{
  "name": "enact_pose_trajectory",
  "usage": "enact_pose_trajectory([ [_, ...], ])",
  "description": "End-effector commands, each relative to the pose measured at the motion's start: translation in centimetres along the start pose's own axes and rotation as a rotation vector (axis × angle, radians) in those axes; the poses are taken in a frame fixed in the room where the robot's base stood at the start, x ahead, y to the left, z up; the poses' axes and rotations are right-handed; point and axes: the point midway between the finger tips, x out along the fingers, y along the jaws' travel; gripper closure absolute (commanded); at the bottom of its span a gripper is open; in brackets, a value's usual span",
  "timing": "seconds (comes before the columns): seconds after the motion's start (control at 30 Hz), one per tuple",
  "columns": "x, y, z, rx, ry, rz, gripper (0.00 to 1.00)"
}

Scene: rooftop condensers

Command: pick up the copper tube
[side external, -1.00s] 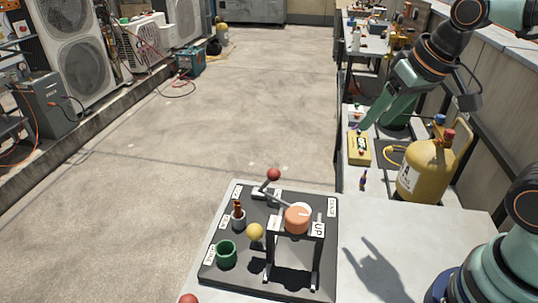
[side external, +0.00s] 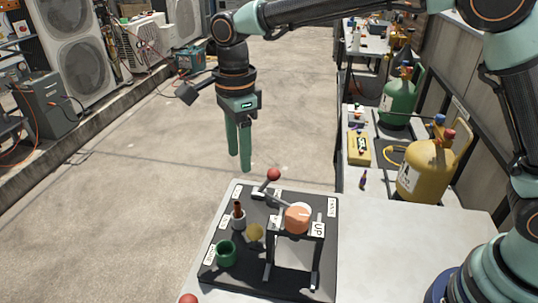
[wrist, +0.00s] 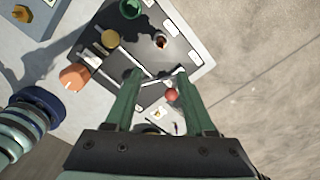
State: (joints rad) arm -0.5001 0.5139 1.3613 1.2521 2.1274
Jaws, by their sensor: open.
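The copper tube (side external: 238,208) stands upright in a small white holder on the left part of a dark board (side external: 222,278). In the wrist view the tube (wrist: 160,39) shows from above, beyond the fingertips. My gripper (side external: 239,162) points down with its two green fingers apart and nothing between them. In the side view the fingertips appear above the tube and behind it, near the board's far edge. In the wrist view my gripper (wrist: 157,76) shows its fingers spread over the board.
A yellow gas cylinder (side external: 426,172) stands at right. The bench's right part is bare.

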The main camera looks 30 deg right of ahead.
Motion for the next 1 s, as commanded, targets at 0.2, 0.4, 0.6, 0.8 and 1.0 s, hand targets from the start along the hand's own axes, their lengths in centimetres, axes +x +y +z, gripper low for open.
enact_pose_trajectory([
  [0.2, 1.9, 0.1, 0.9, 0.058, 0.011, 0.016, 0.45],
  [0.4, 5.2, 0.1, 0.8, 0.056, 0.011, 0.016, 0.45],
  [0.6, 7.3, 0.1, 0.8, 0.056, 0.009, 0.013, 0.45],
  [0.8, 9.0, 0.0, 1.0, 0.055, 0.010, 0.015, 0.45],
  [1.0, 11.8, -0.1, 1.2, 0.056, 0.010, 0.015, 0.45],
])
